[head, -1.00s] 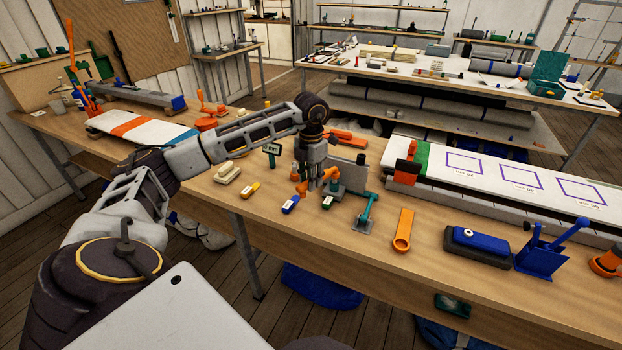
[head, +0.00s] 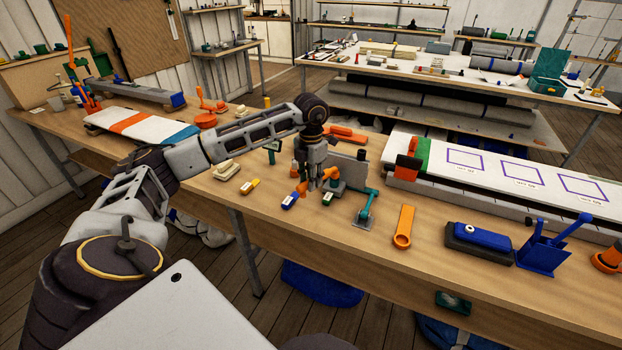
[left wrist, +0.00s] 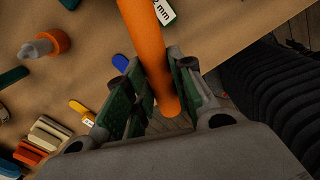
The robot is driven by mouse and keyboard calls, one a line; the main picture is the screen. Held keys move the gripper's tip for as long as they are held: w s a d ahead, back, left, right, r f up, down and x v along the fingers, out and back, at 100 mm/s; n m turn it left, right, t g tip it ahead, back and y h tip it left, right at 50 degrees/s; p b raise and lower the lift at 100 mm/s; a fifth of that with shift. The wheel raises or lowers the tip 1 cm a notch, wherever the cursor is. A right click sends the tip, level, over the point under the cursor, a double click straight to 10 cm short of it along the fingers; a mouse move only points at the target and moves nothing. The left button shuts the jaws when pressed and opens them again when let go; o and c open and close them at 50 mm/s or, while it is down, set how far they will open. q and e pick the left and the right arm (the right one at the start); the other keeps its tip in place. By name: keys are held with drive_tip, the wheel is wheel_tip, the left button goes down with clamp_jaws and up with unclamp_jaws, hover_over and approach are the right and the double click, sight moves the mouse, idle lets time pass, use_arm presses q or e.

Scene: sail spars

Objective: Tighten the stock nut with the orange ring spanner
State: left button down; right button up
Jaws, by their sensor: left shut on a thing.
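My left gripper (head: 312,186) is low over the near bench, left of a grey upright block (head: 348,172). It is shut on an orange bar (head: 331,174), taken as the handle of the orange ring spanner. In the left wrist view, the bar (left wrist: 145,45) runs from the top edge down between the fingers (left wrist: 150,105). Its rounded end sticks out past them; its other end is out of that view. I cannot make out the stock nut; the gripper and block crowd that spot.
A teal lever (head: 368,205) on a grey plate stands just right of the gripper. A long white board (head: 500,175) and a blue stand (head: 543,250) are at right. The bench's front edge is close.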

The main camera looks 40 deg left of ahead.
use_arm(q)
drive_tip(key=shift+f, duration=0.1)
use_arm(e)
drive_tip(key=shift+w+r, duration=0.1)
drive_tip(key=shift+w, duration=0.9)
use_arm(q)
drive_tip(key=shift+a, duration=0.1)
use_arm(e)
drive_tip(key=shift+d, duration=0.15)
